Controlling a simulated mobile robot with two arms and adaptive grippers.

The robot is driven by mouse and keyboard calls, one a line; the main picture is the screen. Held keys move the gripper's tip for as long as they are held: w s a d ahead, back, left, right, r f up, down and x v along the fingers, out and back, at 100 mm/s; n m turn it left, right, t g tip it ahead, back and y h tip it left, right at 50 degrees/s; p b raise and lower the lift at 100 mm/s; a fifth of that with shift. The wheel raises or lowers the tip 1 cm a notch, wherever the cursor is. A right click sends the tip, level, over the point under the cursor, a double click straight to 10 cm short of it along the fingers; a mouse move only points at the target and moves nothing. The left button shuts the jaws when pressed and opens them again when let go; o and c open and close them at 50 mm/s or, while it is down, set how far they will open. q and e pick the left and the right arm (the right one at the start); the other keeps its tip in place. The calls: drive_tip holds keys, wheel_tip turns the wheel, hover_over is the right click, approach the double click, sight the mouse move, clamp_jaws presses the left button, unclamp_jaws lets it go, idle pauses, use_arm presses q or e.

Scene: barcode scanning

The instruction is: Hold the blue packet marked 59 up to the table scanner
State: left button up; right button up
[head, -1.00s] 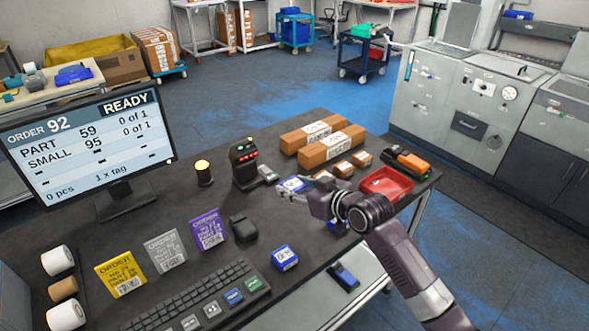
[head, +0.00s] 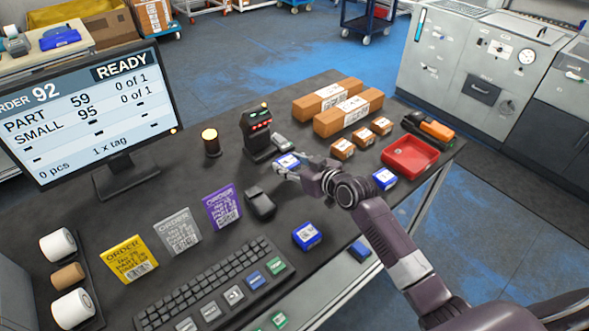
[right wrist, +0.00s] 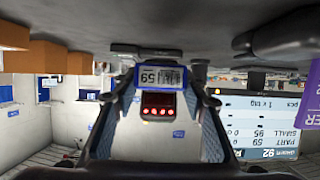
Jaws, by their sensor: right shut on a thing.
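The blue packet marked 59 (head: 287,160) is held at the tips of my right gripper (head: 285,171), just in front of the table scanner (head: 258,136). In the right wrist view the packet (right wrist: 160,77) sits between the two fingers, with its 59 and barcode label upside down in the picture. The scanner (right wrist: 160,106) shows behind it with red lights lit. The packet looks close to the scanner; whether they touch I cannot tell. The monitor (head: 90,110) reads READY, PART 59, 0 of 1. My left gripper is out of view.
Two more blue packets (head: 306,236) (head: 384,179) lie on the table. A red tray (head: 410,155), small brown boxes (head: 342,149) and long cartons (head: 348,115) are at the right. Order cards (head: 177,231), a black device (head: 260,202) and a keyboard (head: 215,290) are in front.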

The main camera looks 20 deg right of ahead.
drive_tip(key=shift+w+a+f+b, duration=0.15)
drive_tip(key=shift+w+f+b, duration=0.25)
drive_tip(key=shift+r, duration=0.1)
use_arm(q)
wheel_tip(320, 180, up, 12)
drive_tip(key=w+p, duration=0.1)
drive_tip(key=p, duration=1.2)
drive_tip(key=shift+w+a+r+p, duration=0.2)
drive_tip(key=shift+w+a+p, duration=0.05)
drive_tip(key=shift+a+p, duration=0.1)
use_arm(e)
drive_tip(key=w+r+v, duration=0.1)
drive_tip(key=r+v, duration=0.2)
drive_tip(key=v, duration=1.3)
drive_tip(key=shift+w+a+r, duration=0.2)
drive_tip(key=shift+w+r, duration=0.1)
drive_tip(key=shift+w, duration=0.1)
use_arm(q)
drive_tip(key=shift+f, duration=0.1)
use_arm(e)
drive_tip(key=shift+f, duration=0.1)
